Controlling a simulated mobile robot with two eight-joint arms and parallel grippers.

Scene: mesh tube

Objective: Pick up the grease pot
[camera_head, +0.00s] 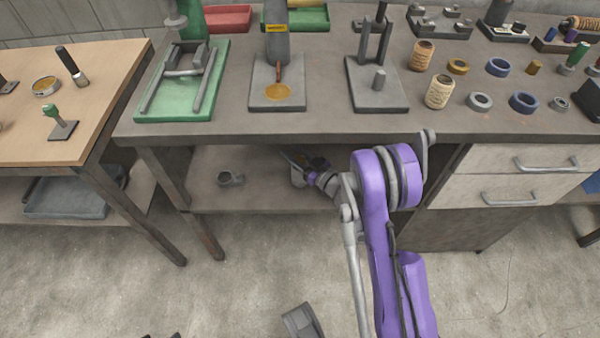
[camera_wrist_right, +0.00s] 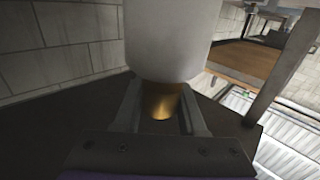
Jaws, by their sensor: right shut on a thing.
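The grease pot, a pale grey-white round pot (camera_wrist_right: 170,38), fills the upper middle of the right wrist view. A brass-coloured part (camera_wrist_right: 160,100) shows below it between the fingers. In the head view the pot (camera_head: 297,178) is small and partly hidden by my wrist, on or just above the lower shelf under the bench. My right gripper (camera_head: 308,168) reaches in under the bench top and is shut on the pot; its fingers (camera_wrist_right: 161,108) stand on either side. I cannot tell whether the pot touches the shelf.
The bench top (camera_head: 270,123) hangs over the lower shelf (camera_head: 250,198). A grey pipe fitting (camera_head: 231,178) lies left of my gripper on that shelf. Drawers (camera_head: 520,175) close off the right side. Jigs, rings and spools stand on the bench.

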